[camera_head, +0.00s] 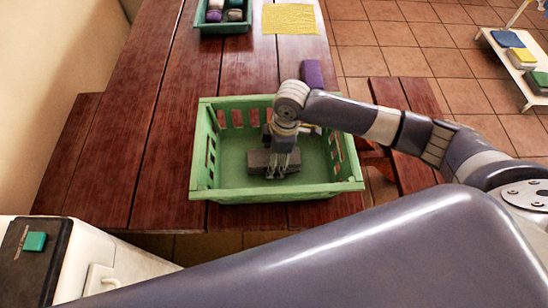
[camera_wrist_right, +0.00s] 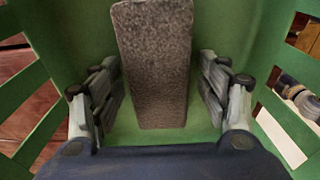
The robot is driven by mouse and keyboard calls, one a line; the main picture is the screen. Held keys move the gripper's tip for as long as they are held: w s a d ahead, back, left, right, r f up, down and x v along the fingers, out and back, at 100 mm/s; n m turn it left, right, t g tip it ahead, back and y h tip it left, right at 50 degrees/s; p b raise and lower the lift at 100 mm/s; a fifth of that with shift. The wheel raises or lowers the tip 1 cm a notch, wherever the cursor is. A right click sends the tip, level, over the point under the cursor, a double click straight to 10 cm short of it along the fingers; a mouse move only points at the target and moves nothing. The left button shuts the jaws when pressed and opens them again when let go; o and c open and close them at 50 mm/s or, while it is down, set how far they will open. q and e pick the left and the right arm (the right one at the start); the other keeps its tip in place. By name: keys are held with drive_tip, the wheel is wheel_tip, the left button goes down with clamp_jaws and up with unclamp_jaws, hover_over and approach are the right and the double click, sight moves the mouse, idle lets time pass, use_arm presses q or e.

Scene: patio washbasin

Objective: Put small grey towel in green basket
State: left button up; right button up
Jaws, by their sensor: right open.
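The green basket (camera_head: 345,187) stands on the wooden table near its front edge. The small grey towel (camera_head: 258,160) lies inside it, towards the middle of the floor. My right gripper (camera_head: 277,174) reaches down into the basket at the towel. In the right wrist view the towel (camera_wrist_right: 155,65) lies between the two fingers of my right gripper (camera_wrist_right: 163,90), with gaps on both sides. The fingers are open. Part of the towel is hidden by the gripper in the head view. My left gripper is not in view.
A yellow cloth (camera_head: 290,18) lies flat at the back of the table. A dark green tray (camera_head: 223,27) with rolled towels is beside it. A purple towel (camera_head: 312,73) sits behind the basket. A white shelf with folded towels (camera_head: 520,58) stands at far right. The table's left side is clear.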

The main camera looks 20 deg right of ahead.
wheel_tip(320, 180, up, 11)
drive_tip(key=d, duration=0.1)
drive_tip(key=shift+s+d, duration=0.2)
drive_tip(key=shift+d, duration=0.1)
drive_tip(key=shift+r, duration=0.15)
